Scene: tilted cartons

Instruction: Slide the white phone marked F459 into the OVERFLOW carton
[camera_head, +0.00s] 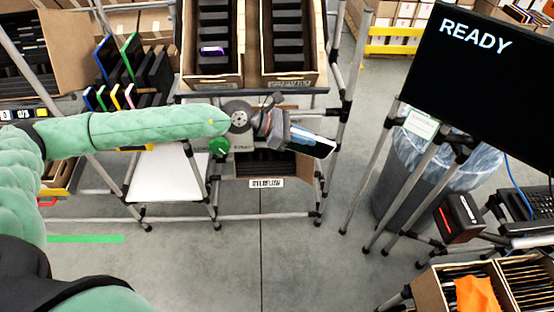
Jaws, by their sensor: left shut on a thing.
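My left gripper (288,134) is shut on a phone (305,138), with a pale face and dark edge, that sticks out to the right of the fingers. Its marking cannot be read. The gripper holds the phone above the right part of a low carton (303,169) with dark slots inside. My right gripper is out of view.
Two slotted cartons (212,86) (290,78) stand on the upper shelf, the left one with a purple-lit phone (212,50). Rack posts (335,130) rise just right of the gripper. A monitor (470,70) reads READY above a lined bin (420,165). The floor in front is clear.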

